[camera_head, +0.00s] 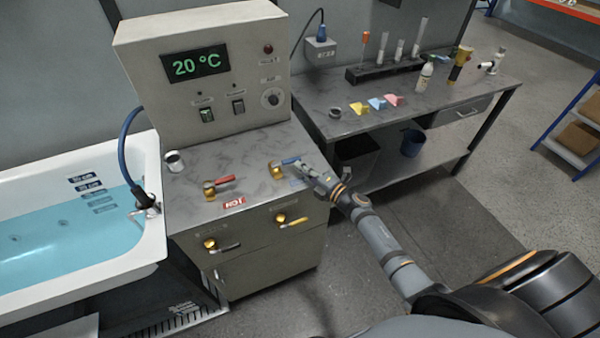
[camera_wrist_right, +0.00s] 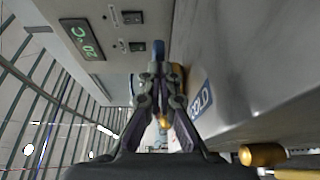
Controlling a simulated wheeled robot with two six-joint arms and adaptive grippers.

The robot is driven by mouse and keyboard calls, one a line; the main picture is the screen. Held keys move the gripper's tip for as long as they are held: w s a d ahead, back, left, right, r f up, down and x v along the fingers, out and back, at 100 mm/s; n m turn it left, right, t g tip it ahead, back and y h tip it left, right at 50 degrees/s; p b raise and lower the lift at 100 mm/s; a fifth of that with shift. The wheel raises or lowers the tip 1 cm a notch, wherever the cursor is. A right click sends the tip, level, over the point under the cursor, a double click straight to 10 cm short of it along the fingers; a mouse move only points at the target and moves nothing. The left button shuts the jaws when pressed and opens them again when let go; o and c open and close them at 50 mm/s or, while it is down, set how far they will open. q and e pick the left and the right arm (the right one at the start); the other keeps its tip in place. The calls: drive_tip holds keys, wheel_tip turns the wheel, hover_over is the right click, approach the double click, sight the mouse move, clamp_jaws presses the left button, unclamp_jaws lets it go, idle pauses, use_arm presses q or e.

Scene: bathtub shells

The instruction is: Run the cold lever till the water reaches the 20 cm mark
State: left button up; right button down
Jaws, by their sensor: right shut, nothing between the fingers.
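The cold lever (camera_head: 290,160) is a blue handle on a brass valve on the cabinet top. Its blue end also shows past the fingertips in the wrist view (camera_wrist_right: 158,50). My right gripper (camera_head: 308,168) is shut and empty at the lever's free end; I cannot tell whether it touches. It also shows in the wrist view (camera_wrist_right: 160,76). The bathtub (camera_head: 152,235) holds blue water (camera_head: 70,240). Dark depth labels (camera_head: 85,183) on its inner wall stand above the water, with paler ones lower; their print is too small to read surely. My left gripper is out of view.
The red hot lever (camera_head: 220,182) sits left of the cold one. Two more brass valves (camera_head: 292,219) are on the cabinet front. The control box (camera_head: 205,75) reads 20 °C. A workbench (camera_head: 440,95) with small items stands to the right.

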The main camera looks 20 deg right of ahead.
drive_tip(key=shift+w+d, duration=0.25)
drive_tip(key=shift+w, duration=0.15)
drive_tip(key=shift+r, duration=0.15)
idle(0.4)
